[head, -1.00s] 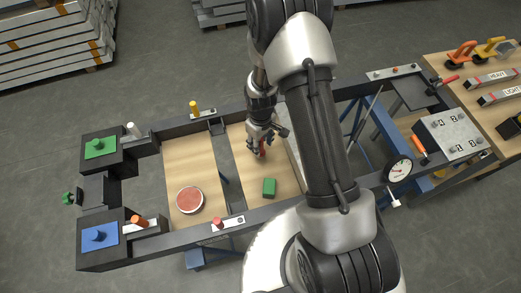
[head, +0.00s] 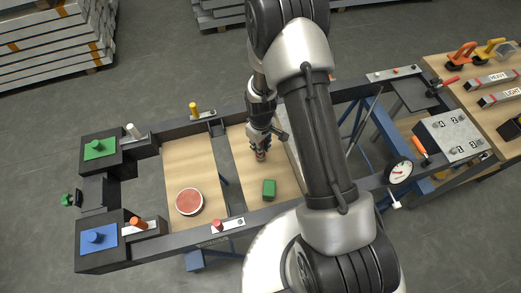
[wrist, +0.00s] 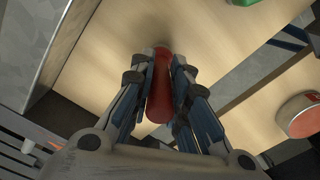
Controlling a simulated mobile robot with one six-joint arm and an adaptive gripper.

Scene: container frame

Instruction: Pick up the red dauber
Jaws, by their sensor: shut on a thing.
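The red dauber (wrist: 159,88) is a red, rounded, elongated piece between the two fingers of my gripper (wrist: 158,75) in the wrist view. My gripper is shut on it, with a finger along each side. In the head view my gripper (head: 261,152) is over the right wooden panel, and a small reddish bit of the dauber (head: 261,156) shows at its fingertips. The dauber's far end is close to the wood; I cannot tell whether it touches.
A round red pad (head: 189,201) sits on the left panel (head: 190,160). A dark frame with raised rails surrounds both panels. A dial gauge (head: 398,170) stands at the right.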

